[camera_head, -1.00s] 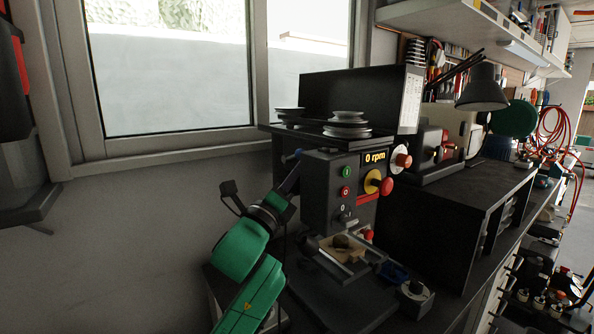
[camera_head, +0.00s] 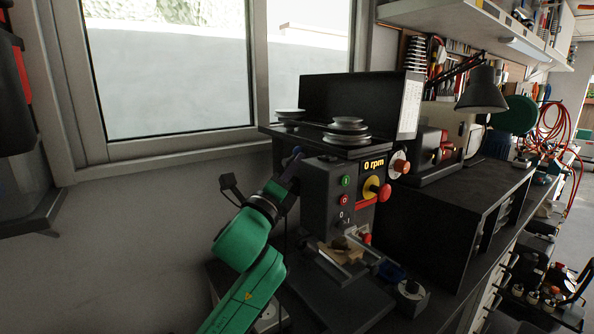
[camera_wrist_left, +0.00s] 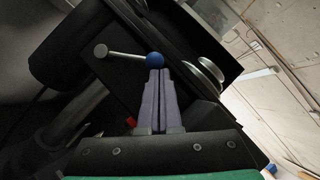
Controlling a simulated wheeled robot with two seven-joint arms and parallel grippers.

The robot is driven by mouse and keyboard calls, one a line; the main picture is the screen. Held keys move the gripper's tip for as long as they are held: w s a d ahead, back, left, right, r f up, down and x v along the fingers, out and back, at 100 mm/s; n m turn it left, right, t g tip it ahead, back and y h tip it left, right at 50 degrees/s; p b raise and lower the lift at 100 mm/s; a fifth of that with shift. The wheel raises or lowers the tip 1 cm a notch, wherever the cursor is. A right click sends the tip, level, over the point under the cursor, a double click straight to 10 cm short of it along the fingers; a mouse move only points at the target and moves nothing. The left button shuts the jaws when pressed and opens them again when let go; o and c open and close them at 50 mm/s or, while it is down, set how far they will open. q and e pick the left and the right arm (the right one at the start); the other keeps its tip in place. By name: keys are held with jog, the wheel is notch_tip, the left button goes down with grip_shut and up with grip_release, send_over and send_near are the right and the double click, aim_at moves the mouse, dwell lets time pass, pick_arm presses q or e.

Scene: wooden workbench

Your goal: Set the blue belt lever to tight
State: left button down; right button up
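The belt lever is a pale rod (camera_wrist_left: 126,54) with a blue ball knob (camera_wrist_left: 155,59), on the dark side of the drill press head, in the left wrist view. The rod runs left from the ball to a round grey end. My left gripper (camera_wrist_left: 158,70) has its two grey fingers together, tips right at the blue ball; the ball sits beyond the tips, not between them. In the head view my left gripper (camera_head: 292,160) reaches the upper left side of the drill press (camera_head: 322,200), and the blue knob is barely visible there. My right gripper is not in view.
The press front has a 0 rpm display (camera_head: 374,164), green and red buttons, and a red stop knob (camera_head: 384,193). A wooden piece (camera_head: 347,250) lies in the vise below. Stacked discs (camera_head: 347,131) rest on top. A window (camera_head: 175,70) and wall stand behind.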

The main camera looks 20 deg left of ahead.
pick_arm(q)
jog(key=shift+w+a+r+p, duration=0.2)
jog(key=shift+r+p, duration=0.2)
jog(key=shift+r, duration=0.15)
jog(key=shift+w+a+r+p, duration=0.15)
jog(key=shift+a+r+p, duration=0.1)
jog(key=shift+r+p, duration=0.25)
jog(key=shift+w+a+r+p, duration=0.2)
jog(key=shift+r+p, duration=0.1)
jog(key=shift+r, duration=0.3)
